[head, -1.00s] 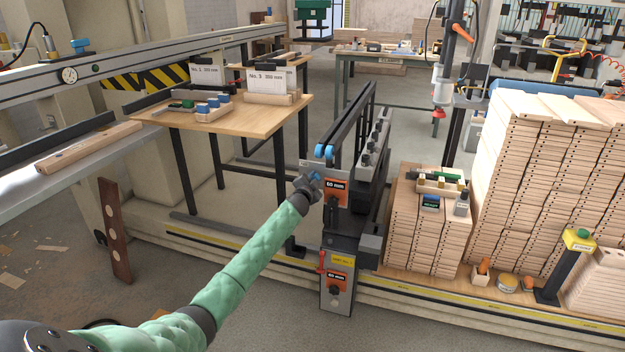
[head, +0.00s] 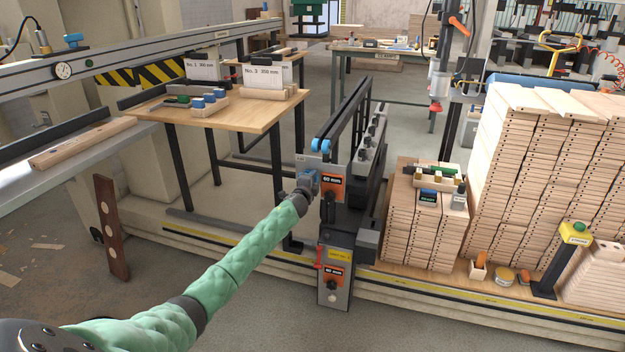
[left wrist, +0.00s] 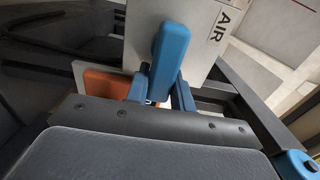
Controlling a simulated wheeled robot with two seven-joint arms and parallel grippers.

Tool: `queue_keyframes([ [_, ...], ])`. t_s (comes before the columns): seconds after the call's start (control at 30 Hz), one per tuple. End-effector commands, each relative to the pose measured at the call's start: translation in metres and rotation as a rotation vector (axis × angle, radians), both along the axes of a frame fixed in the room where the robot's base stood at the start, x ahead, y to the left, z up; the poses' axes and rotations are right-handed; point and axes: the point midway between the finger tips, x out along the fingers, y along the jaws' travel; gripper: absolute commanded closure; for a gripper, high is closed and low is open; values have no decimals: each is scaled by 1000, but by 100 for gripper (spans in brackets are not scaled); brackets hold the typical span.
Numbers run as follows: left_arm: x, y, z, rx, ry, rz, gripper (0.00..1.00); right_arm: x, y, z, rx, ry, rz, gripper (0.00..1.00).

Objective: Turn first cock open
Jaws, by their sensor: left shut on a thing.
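The first cock shows as an upright blue handle (left wrist: 170,60) in front of a pale plate marked AIR (left wrist: 203,25) in the left wrist view. My left gripper (left wrist: 160,92) is shut on this handle, with one blue finger on each side of its lower part. In the head view my left gripper (head: 309,182) is at the left edge of the grey machine's upper plate, beside an orange 60 mm label (head: 333,187). The handle cannot be made out clearly from the fingers there. My right gripper is not in view.
Below is a second 60 mm label (head: 333,272) with a red lever (head: 319,257) beside it. Stacked drilled boards (head: 545,170) stand to the right. A wooden table (head: 265,112) stands behind on the left. Open floor lies in front.

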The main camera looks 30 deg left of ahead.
Motion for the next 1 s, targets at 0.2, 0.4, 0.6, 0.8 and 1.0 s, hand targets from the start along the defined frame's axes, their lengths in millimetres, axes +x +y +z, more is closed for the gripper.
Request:
queue_keyframes([
  [0.2, 0, -2, -2, 19, 6, -2, 99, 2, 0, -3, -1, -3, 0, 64],
  [0.4, 0, -2, -3, 21, 7, -2, 99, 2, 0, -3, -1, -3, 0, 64],
  [0.6, 0, -2, -3, 21, 7, -2, 63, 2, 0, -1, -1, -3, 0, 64],
  [0.8, 0, -1, -2, 20, 6, -1, 55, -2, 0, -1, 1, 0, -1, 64],
  [1.0, -2, -1, -2, 20, 6, -1, 55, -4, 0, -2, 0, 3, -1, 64],
])
